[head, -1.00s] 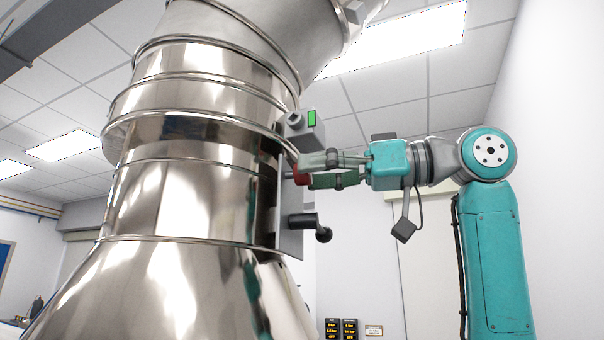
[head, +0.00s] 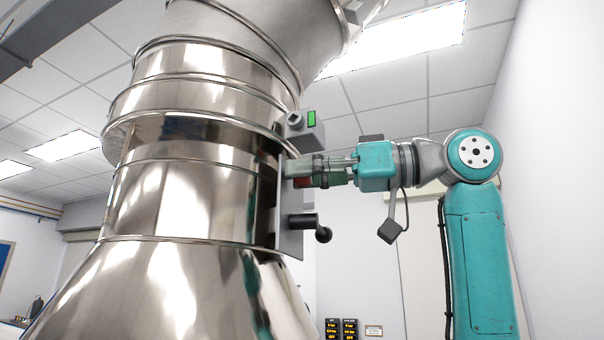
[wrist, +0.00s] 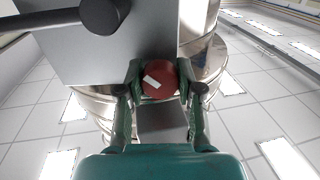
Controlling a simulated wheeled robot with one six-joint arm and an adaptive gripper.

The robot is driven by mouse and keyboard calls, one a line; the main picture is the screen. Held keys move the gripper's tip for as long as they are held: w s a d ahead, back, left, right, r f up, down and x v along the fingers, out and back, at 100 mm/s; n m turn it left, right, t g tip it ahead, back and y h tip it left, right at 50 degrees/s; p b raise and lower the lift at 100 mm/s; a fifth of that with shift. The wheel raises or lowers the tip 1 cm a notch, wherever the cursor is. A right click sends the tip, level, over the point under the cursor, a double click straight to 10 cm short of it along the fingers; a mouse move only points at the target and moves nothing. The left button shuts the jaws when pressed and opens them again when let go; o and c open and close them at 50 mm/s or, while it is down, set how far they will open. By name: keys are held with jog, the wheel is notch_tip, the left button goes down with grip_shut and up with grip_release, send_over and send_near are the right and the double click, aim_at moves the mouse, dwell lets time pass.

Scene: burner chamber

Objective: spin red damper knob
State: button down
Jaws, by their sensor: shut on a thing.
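The red damper knob (wrist: 160,78) shows in the wrist view as a round red disc with a white mark on its face. It sits at the grey panel on the side of the metal duct. My gripper (wrist: 161,84) is shut on the knob, with one finger on each side of it. In the head view, my gripper (head: 305,171) reaches in from the right, and its fingers hide most of the knob. Only a little red (head: 302,183) shows between them.
A black handle (head: 310,222) sticks out of the grey panel (head: 290,242) below my gripper. A grey box with a green light (head: 311,118) is above it. The shiny duct (head: 190,200) fills the left side.

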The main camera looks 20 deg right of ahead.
jog(key=m, duration=0.6)
jog(key=shift+m, duration=1)
jog(key=m, duration=0.6)
jog(key=shift+m, duration=1)
